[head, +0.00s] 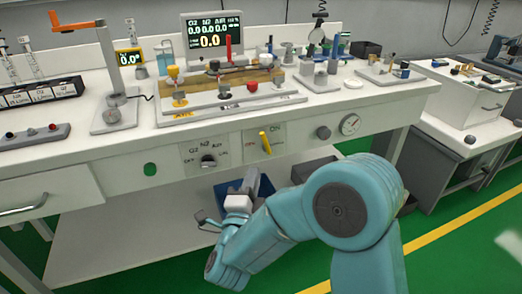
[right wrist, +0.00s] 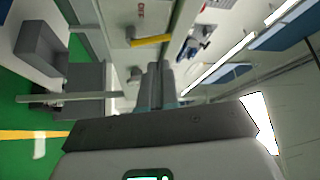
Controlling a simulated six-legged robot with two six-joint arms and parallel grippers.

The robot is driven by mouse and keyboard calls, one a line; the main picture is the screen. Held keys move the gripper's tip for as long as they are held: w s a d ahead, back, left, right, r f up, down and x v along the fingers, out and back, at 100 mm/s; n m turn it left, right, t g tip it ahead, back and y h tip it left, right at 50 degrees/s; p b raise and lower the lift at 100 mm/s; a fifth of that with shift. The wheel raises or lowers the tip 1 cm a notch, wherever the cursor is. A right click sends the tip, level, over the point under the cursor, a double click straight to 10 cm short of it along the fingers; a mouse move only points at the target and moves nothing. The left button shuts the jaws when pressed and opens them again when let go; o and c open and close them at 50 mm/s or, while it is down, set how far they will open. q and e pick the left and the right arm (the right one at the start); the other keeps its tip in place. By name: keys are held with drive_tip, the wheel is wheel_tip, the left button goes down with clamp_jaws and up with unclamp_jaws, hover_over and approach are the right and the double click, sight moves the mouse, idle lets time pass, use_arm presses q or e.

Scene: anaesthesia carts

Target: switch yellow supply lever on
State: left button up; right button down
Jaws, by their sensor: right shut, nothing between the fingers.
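The yellow supply lever (head: 265,142) sits on a pale label plate on the bench's front panel. It stands near upright, its top leaning slightly left, between small markings; the right one looks like ON. It also shows in the right wrist view as a yellow bar (right wrist: 152,41), beyond the fingertips. My right gripper (head: 251,178) is below the lever in the head view, apart from it. In the right wrist view its fingers (right wrist: 158,70) are together and empty. My left gripper is not in view.
A black selector knob (head: 208,161) is left of the lever; a grey knob (head: 323,132) and round gauge (head: 350,124) are to its right. The benchtop (head: 300,98) overhangs above the panel.

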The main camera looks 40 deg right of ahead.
sight(268, 144)
drive_tip(key=x, duration=1)
drive_tip(key=shift+b, duration=0.35)
drive_tip(key=shift+d+r+m+g+b, duration=0.15)
drive_tip(key=shift+d+m+g+b, duration=0.15)
drive_tip(key=shift+m+b, duration=0.25)
drive_tip(key=m, duration=0.1)
drive_tip(key=d+m+g+y, duration=0.1)
drive_tip(key=shift+s+d+r+m, duration=0.1)
drive_tip(key=shift+s+r+m, duration=0.05)
drive_tip(key=shift+r+m, duration=0.25)
drive_tip(key=shift+b, duration=0.3)
